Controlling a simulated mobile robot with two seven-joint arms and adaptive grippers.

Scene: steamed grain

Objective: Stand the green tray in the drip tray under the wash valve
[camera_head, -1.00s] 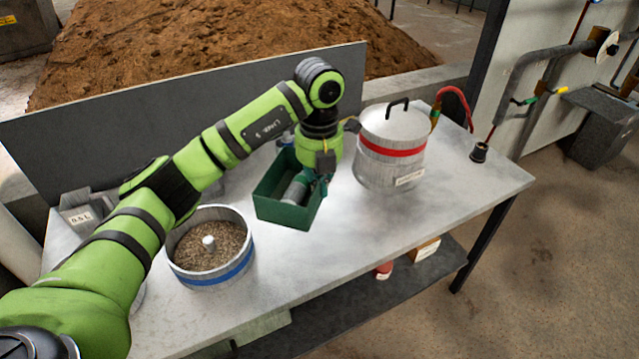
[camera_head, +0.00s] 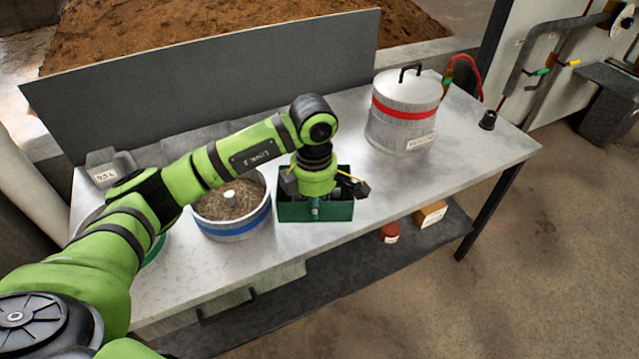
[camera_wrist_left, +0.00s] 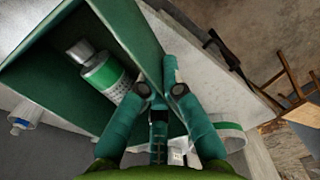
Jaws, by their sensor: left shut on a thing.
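The green tray (camera_head: 290,210) is an open box near the table's front edge, right of the blue-banded vessel. My left gripper (camera_head: 314,205) comes down over it. In the left wrist view my gripper (camera_wrist_left: 165,90) is shut on the wall of the tray (camera_wrist_left: 50,75), with a finger on each side. A bottle with a green and white label (camera_wrist_left: 105,78) lies inside the tray. I cannot tell how far the tray is above the table. A dark grey block (camera_head: 610,103) at the far right stands below the pipe valves (camera_head: 541,72); I cannot tell if it is the drip tray.
The blue-banded vessel of grain (camera_head: 232,228) is close left of the tray. A lidded pot with a red band (camera_head: 402,125) stands at the back right. A dark cup (camera_head: 488,120) is near the table's right end. The tabletop (camera_head: 455,150) between is clear.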

